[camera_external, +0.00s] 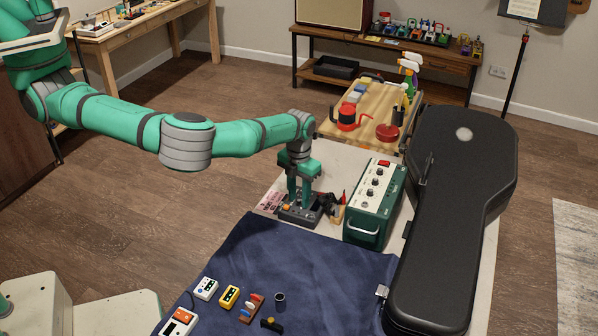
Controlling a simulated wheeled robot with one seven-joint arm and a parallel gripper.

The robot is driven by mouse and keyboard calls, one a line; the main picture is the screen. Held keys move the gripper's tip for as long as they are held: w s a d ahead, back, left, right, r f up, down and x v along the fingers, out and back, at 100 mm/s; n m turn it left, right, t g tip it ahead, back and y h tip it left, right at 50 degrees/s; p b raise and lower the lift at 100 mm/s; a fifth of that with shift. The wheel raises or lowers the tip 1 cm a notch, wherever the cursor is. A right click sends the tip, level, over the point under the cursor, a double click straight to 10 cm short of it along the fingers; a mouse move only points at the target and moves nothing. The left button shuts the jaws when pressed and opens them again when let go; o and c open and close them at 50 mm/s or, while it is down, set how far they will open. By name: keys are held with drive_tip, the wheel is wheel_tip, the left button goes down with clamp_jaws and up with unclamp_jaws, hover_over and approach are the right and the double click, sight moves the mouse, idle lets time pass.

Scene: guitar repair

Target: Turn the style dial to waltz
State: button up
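My gripper (299,198) points straight down at a small dark grey device (288,213) on the workbench, left of a green amplifier box. Its two green fingers reach down to the top of this device. Small controls, one of them orange, show near the device's front edge. The fingers hide much of the device's top. I cannot make out a style dial, its marks or its setting, nor whether the fingers hold a knob.
The green box with knobs (364,208) stands close right of my gripper. A black guitar case (461,175) lies farther right. Several pedals lie on the blue cloth (330,275) in front. A wooden board with tools (378,100) is behind.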

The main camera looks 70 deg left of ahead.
drive_tip(key=shift+c, duration=0.3)
clamp_jaws()
drive_tip(key=shift+m, duration=0.4)
drive_tip(key=m, duration=0.3)
drive_tip(key=shift+m, duration=0.4)
drive_tip(key=m, duration=0.9)
drive_tip(key=shift+m, duration=1.8)
